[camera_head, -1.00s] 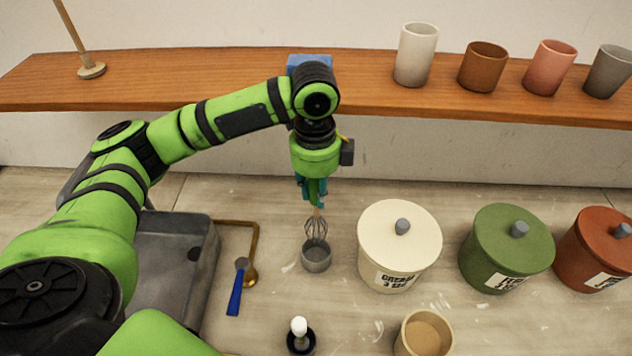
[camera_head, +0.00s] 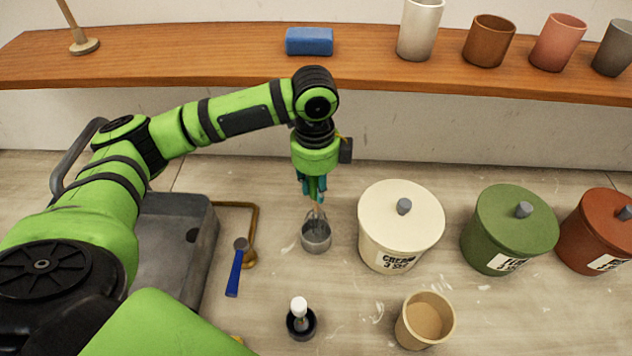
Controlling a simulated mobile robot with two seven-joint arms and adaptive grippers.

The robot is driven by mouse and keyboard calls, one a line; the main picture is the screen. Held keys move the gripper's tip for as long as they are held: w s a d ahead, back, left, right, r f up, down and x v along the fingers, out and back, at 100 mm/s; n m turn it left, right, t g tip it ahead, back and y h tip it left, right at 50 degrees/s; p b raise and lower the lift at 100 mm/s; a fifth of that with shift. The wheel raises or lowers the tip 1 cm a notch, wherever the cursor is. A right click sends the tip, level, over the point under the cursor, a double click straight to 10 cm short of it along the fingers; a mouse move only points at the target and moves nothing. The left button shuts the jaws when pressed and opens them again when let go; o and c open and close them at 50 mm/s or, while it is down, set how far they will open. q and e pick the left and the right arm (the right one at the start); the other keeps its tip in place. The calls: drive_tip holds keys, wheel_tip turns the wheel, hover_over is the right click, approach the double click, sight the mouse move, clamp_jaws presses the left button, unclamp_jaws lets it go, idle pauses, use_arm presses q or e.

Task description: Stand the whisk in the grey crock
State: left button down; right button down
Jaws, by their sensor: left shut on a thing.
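The whisk (camera_head: 317,216) hangs head down, with its wire loops at the mouth of the small grey crock (camera_head: 316,238). The lower part of the wires seems to be inside the crock. My left gripper (camera_head: 315,195) is above the crock, shut on the whisk's handle, which its fingers mostly hide. The crock stands upright on the counter, left of the cream canister. My right gripper is not in view.
A cream canister (camera_head: 398,236) stands close right of the crock, with a green canister (camera_head: 508,230) and a red canister (camera_head: 597,235) beyond. A shelf (camera_head: 200,55) runs behind.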

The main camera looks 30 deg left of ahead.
sight(316, 208)
use_arm(q)
drive_tip(key=shift+f+b, duration=0.45)
drive_tip(key=shift+f, duration=2.2)
drive_tip(key=c, duration=1)
unclamp_jaws()
drive_tip(key=shift+o, duration=0.2)
drive_tip(key=shift+r, duration=3.7)
